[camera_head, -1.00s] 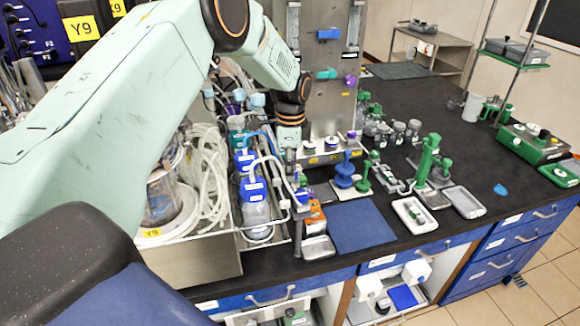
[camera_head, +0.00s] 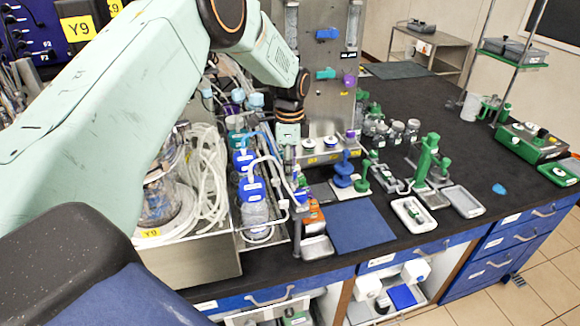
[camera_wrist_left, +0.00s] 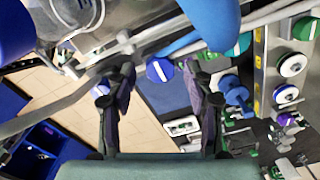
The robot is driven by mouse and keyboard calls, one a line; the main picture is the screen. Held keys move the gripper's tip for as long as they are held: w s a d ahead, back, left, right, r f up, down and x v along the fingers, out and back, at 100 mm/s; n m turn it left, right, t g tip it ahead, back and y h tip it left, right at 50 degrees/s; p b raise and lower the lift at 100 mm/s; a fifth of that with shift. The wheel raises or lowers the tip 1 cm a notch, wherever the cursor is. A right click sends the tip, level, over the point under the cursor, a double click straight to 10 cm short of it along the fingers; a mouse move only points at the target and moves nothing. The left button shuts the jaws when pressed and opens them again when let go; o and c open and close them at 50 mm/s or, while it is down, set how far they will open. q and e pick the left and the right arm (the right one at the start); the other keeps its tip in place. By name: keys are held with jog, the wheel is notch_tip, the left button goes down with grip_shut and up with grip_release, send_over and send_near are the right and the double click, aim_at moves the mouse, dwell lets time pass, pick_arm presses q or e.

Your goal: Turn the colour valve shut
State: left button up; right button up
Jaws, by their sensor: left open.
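My left gripper (camera_wrist_left: 152,82) is open in the left wrist view, with its two dark fingers apart. The frames do not settle whether this is the colour valve. In the head view my left arm comes in from the left and its wrist hangs in front of the metal panel (camera_head: 318,105). The fingertips are hard to make out there. The panel carries a blue handle (camera_head: 327,34), a teal handle (camera_head: 325,73) and a purple knob (camera_head: 348,80). My right gripper is not in view.
Blue-capped bottles (camera_head: 253,190) and coiled clear tubing (camera_head: 207,185) crowd the area left of the wrist. A blue mat (camera_head: 361,227) lies bare on the black bench. Green stands (camera_head: 429,155) and small trays (camera_head: 412,213) are farther right.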

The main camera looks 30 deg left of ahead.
pick_arm(q)
notch_tip(320, 180, up, 11)
dwell(0.3)
jog(key=shift+r, duration=0.1)
dwell(0.4)
jog(key=shift+d, duration=0.15)
